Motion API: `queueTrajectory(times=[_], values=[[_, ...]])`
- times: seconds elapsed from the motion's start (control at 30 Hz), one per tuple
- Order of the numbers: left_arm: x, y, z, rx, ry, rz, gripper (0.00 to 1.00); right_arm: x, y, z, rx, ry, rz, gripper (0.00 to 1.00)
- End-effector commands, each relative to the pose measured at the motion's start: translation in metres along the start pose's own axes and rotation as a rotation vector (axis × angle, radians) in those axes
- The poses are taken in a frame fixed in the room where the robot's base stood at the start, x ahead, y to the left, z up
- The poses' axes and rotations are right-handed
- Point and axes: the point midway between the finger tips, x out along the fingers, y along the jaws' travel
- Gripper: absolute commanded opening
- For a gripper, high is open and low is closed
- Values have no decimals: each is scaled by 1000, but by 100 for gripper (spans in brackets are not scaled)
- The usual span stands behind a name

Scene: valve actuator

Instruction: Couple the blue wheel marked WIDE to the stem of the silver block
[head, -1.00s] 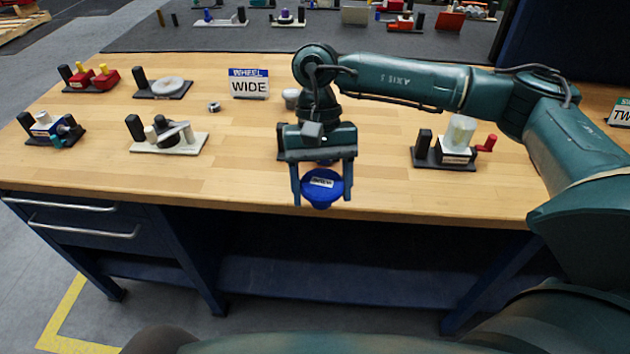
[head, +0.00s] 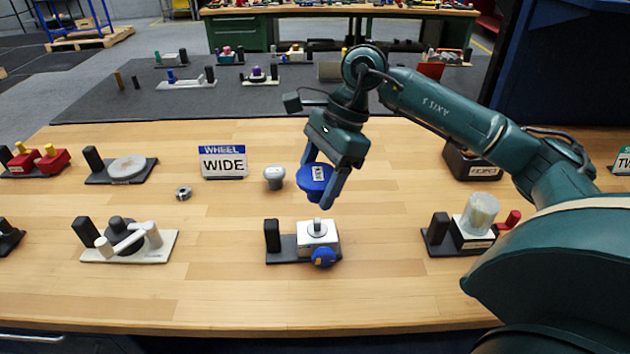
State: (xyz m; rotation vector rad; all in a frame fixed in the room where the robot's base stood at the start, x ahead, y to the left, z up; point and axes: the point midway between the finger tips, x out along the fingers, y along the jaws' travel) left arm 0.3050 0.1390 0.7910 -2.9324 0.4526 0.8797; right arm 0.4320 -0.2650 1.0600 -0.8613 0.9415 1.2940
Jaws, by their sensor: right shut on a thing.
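My right gripper (head: 326,185) is shut on the blue wheel (head: 314,181), which carries a small white label too small to read. It holds the wheel tilted in the air, above and behind the silver block as seen in the head view. The silver block (head: 327,241) stands on a dark base (head: 284,252) near the front middle of the bench. Its short grey stem (head: 317,227) points up and is bare. A blue knob (head: 323,257) with an orange mark sits on its front. The wheel and stem are apart. My left gripper is out of view.
The WHEEL WIDE sign (head: 223,163) stands at the back left. A grey knob (head: 274,178) and a metal ring (head: 183,193) lie nearby. A white-based fixture with a lever (head: 130,243) is left; a block with a clear cup (head: 478,216) is right. The front strip is clear.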

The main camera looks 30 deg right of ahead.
Motion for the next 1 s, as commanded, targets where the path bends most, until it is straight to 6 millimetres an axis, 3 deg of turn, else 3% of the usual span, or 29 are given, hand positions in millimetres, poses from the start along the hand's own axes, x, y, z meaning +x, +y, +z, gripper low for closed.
queueTrajectory(times=[0.27, 0.73, 1.0], values=[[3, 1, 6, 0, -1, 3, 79, 4, 0, -1, -2, -2, 1, 40], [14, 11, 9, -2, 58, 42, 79, 40, 0, -16, -3, -2, 2, 40], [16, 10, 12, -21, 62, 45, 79, 47, 0, -19, -3, -2, 1, 40]])
